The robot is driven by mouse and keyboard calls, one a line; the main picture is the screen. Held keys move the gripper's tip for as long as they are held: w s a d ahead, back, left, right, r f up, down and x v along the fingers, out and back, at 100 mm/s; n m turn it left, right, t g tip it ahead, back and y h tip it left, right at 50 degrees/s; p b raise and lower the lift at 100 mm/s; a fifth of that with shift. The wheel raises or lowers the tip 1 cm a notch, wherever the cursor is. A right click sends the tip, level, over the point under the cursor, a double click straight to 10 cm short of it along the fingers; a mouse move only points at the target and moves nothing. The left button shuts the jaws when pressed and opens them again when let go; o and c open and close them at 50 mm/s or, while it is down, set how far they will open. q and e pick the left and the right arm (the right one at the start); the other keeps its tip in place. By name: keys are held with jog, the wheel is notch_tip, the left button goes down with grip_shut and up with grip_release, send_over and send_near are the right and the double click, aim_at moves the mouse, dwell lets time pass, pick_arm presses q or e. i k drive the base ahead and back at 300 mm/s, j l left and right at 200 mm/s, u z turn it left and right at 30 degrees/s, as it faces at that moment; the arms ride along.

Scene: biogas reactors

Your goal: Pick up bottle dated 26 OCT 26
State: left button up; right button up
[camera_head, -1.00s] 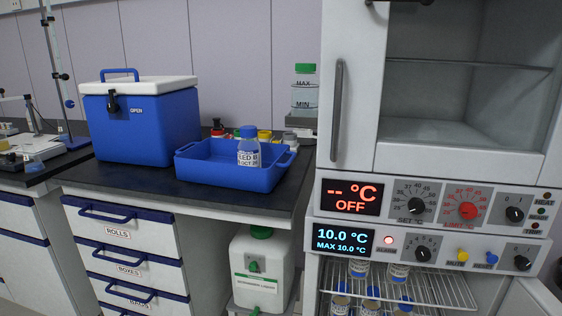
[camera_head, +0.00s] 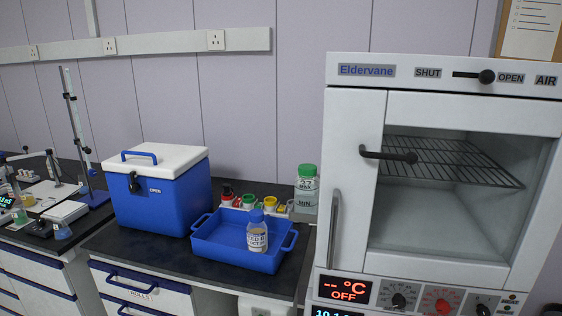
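A clear bottle with a blue cap and a white printed label (camera_head: 257,238) stands upright in the blue tray (camera_head: 210,250) on the dark bench. Its label is too small to read fully, so I cannot tell its date for sure. The other blue-capped bottles, seen a moment ago on the lower cabinet's wire shelves, are out of the picture. Neither of my grippers is in view.
A blue cooler box with a white lid (camera_head: 160,190) stands left of the tray. Several small coloured-cap containers (camera_head: 247,202) and a green-capped container (camera_head: 306,189) stand behind it. The white Eldervane cabinet (camera_head: 352,170) rises at right. Lab stands (camera_head: 78,135) are at far left.

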aim_at(258, 235)
jog(key=i+j, duration=0.2)
jog(key=j, duration=0.15)
jog(key=i+j, duration=0.15)
jog(key=j, duration=0.15)
jog(key=i+j+z, duration=0.1)
jog(key=j, duration=0.25)
jog(key=i+j, duration=0.4)
jog(key=j, duration=0.3)
jog(key=i+j+z, duration=0.1)
jog(key=j, duration=0.25)
jog(key=i+j, duration=0.2)
jog(key=j, duration=0.15)
jog(key=i+j, duration=0.15)
jog(key=j, duration=0.2)
